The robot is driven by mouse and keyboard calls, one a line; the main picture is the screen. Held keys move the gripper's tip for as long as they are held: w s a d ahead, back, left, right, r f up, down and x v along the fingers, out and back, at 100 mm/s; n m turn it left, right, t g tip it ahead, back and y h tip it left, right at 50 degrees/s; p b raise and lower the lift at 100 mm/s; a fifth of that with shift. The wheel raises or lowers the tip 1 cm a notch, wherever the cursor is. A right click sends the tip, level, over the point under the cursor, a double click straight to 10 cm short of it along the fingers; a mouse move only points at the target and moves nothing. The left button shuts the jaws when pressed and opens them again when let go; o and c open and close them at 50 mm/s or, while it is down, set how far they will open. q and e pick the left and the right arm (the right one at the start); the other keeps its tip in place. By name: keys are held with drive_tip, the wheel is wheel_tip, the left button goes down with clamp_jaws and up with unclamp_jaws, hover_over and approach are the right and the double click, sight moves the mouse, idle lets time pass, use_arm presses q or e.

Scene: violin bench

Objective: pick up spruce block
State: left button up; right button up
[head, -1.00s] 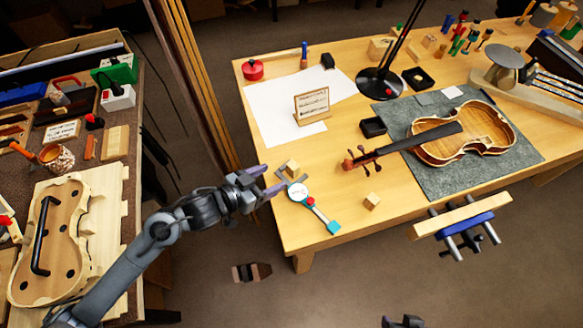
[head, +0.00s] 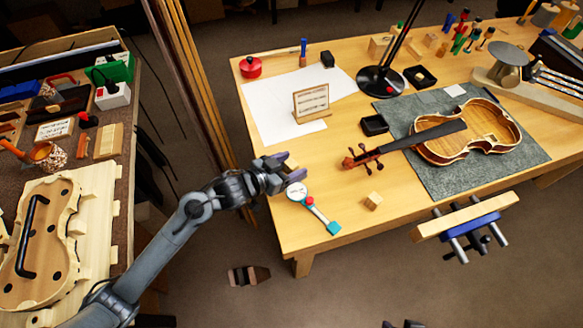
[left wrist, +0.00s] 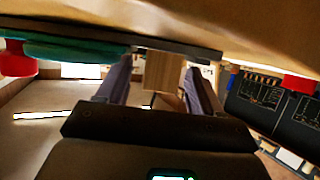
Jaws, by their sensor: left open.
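A small pale wooden block (head: 291,165), which fits the spruce block, is at the near left corner of the bench, partly hidden by my left gripper. My left gripper (head: 284,167) is open at bench level, with its purple fingers at the block. In the left wrist view the block (left wrist: 160,72) lies between the two open fingers (left wrist: 158,85); I cannot tell whether either finger touches it. A second similar block (head: 373,200) sits apart to the right on the bench. A dark grey part at the bottom edge may be my right gripper; its jaws cannot be made out.
A dial gauge with a teal end (head: 315,210) lies just right of my left gripper. A violin (head: 465,135) lies on a grey mat (head: 440,185), its scroll pointing toward the gripper. A small sign (head: 311,103) stands behind. The bench front between gauge and mat is mostly clear.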

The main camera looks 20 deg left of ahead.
use_arm(q)
drive_tip(key=c, duration=1.1)
drive_tip(key=shift+r, duration=0.15)
